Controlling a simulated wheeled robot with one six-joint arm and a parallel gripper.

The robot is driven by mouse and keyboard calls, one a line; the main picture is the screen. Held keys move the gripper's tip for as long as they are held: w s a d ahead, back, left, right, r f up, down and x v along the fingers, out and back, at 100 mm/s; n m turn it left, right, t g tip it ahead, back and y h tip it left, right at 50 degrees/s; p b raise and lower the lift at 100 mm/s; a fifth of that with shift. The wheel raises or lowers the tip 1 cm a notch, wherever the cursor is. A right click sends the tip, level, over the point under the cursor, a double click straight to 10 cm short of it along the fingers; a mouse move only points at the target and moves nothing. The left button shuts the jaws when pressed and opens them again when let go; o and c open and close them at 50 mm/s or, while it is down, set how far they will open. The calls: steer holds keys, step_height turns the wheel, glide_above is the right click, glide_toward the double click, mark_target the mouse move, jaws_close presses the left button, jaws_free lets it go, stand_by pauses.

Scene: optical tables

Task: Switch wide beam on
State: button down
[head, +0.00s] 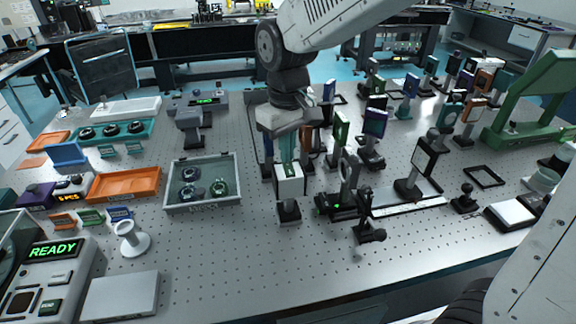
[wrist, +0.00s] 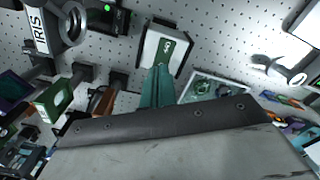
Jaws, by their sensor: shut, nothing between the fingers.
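A small white box (head: 289,183) stands near the middle of the optical table, right below my gripper (head: 289,160). In the wrist view the white box (wrist: 152,56) has a green panel with a small white marking that I cannot read surely. My gripper's teal fingers (wrist: 161,72) are together and empty, pointing down at the box's green panel. I cannot tell whether the fingertips touch it. No label reading wide beam is legible, and in the head view the fingers hide part of the box top.
The iris mount (wrist: 40,32) and a base with a green light (head: 335,206) stand right of the box in the head view. A grey tray (head: 203,207) with round parts lies to its left. Several upright optics crowd the back right.

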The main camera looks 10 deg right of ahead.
steer(key=shift+f, duration=0.35)
steer(key=shift+r, duration=3.55)
steer(key=shift+m+g, duration=0.3)
steer(key=shift+g, duration=0.1)
steer(key=s, duration=0.1)
steer(key=s+d+f, duration=0.1)
steer(key=s, duration=0.1)
steer(key=shift+s+d+f, duration=0.15)
steer(key=shift+d+f, duration=0.2)
steer(key=shift+d, duration=0.05)
steer(key=s+d+m+t, duration=0.2)
steer(key=s+d+m, duration=0.3)
steer(key=s+d, duration=0.9)
steer(key=shift+s+r, duration=0.2)
steer(key=shift+s, duration=2)
